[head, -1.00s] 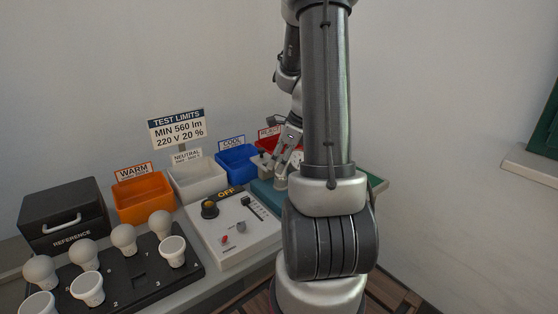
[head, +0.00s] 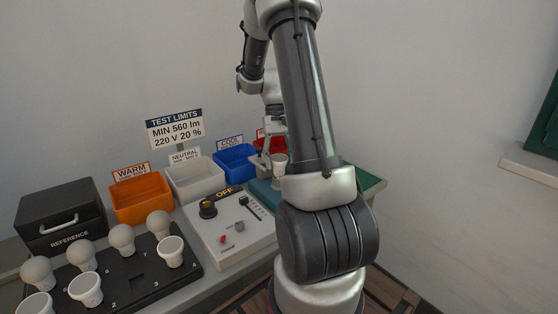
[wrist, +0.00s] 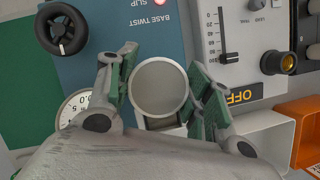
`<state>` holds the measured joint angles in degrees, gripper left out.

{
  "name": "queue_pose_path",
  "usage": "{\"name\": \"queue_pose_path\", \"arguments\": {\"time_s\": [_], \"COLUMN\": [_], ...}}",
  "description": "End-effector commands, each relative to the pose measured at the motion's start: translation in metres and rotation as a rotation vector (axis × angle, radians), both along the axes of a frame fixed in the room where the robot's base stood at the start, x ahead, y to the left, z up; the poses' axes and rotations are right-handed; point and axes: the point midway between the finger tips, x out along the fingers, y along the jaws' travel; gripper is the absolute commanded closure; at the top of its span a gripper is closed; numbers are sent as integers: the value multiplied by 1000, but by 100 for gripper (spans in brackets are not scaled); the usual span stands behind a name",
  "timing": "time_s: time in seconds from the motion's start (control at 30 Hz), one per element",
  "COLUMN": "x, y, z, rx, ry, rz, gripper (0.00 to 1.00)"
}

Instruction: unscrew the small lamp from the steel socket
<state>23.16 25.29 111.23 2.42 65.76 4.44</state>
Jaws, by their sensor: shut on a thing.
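The small lamp (head: 279,168) is a white, cup-shaped piece beside my arm in the head view. In the wrist view its round grey face (wrist: 159,88) lies between my two fingers. My gripper (wrist: 160,92) is shut on the lamp, with a green-padded finger on each side; it also shows in the head view (head: 273,146). The steel socket is hidden below the lamp, so I cannot tell how far the lamp sits in it. The teal twist fixture (wrist: 85,50), lettered BASE TWIST and SLIP, lies below.
A control box (head: 222,238) reading OFF stands left of the fixture. Behind are the orange bin (head: 142,199), white bin (head: 195,181), blue bin (head: 236,166) and a partly hidden red bin. A black rack (head: 150,284) holds several lamps beside a black reference box (head: 60,212).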

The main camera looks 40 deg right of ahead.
Motion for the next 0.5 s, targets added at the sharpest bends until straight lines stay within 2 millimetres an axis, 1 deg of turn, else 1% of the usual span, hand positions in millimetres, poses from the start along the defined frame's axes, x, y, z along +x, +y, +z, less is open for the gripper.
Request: {"name": "queue_pose_path", "arguments": {"time_s": [0.03, 0.1, 0.13, 0.4, 0.47, 0.5], "x": [-2, -2, -2, -1, -1, -1], "y": [0, 1, 0, 1, 0, -1], "z": [-1, -1, -1, -1, -1, 0], "rx": [2, 3, 2, 2, 1, 2], "ry": [6, 5, 4, 3, 3, 1], "rz": [-2, -3, -3, -8, -48, -108], "gripper": [47, 35, 33, 33, 33, 33]}}
